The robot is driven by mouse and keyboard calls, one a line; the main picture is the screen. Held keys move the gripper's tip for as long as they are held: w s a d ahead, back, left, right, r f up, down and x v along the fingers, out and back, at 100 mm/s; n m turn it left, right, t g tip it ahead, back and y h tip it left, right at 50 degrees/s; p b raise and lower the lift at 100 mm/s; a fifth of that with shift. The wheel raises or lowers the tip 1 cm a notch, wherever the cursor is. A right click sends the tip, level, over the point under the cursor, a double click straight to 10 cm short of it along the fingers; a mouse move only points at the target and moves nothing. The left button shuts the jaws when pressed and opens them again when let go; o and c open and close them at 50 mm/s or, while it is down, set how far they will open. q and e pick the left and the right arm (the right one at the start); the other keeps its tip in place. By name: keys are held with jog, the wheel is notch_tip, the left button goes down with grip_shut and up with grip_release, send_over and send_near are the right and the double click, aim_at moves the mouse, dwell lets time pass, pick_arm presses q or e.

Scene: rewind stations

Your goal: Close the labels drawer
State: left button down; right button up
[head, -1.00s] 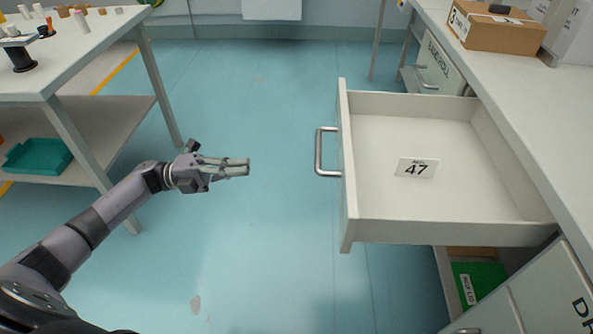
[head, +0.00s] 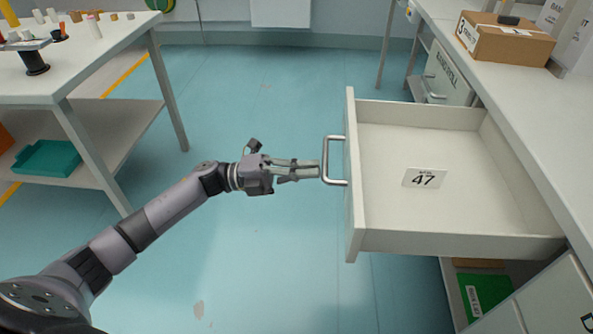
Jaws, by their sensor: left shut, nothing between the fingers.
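The drawer (head: 400,243) is white and stands pulled out from the counter on the right, its front facing left. A metal bar handle (head: 326,160) is on its front. A card marked 47 (head: 424,178) lies inside on the drawer's floor. I cannot read a drawer name on its front from here. My left gripper (head: 316,169) is shut and empty, its fingertips pointing right at the handle. They are at or very near the handle; I cannot tell whether they touch. My right gripper is not in view.
The counter (head: 520,110) on the right holds a cardboard box (head: 504,38). A green item (head: 486,294) lies on a shelf below the drawer. A white table (head: 95,58) with spools stands at left, a teal tray (head: 47,158) on its lower shelf. The floor between is clear.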

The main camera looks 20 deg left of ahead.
aim_at(461, 193)
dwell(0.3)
